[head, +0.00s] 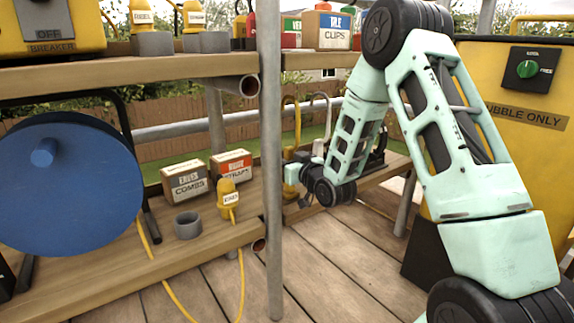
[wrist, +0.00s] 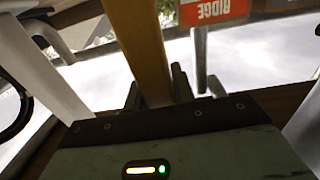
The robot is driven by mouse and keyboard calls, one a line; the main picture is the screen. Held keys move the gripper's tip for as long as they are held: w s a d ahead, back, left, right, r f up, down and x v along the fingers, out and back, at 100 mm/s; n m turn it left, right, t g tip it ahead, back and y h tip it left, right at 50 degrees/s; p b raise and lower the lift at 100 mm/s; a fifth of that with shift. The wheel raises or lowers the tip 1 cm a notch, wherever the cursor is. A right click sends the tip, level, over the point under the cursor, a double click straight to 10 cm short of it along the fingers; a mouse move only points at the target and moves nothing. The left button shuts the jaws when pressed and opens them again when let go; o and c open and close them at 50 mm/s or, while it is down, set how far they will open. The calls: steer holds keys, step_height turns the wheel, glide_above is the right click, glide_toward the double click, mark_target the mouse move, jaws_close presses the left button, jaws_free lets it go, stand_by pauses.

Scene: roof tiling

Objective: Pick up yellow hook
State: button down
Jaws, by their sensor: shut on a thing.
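My gripper (head: 296,174) is shut on this shaft in the head view, reaching in from the right; the fingers (wrist: 156,90) also show in the wrist view. The hook's lower end is partly hidden by my gripper, and I cannot tell whether it touches the shelf.
A pale grey hook (head: 325,99) stands just right of the yellow one. The vertical grey pole (head: 271,150) is close on the left. A box with an orange RIDGE label (wrist: 212,10) shows in the wrist view. A COMBS box (head: 187,184) sits left on the lower shelf.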

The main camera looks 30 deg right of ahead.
steer(key=shift+r+p, duration=0.55)
steer(key=shift+r, duration=0.2)
steer(key=s+r+p, duration=0.2)
steer(key=s+p, duration=1.4)
steer(key=s, duration=0.2)
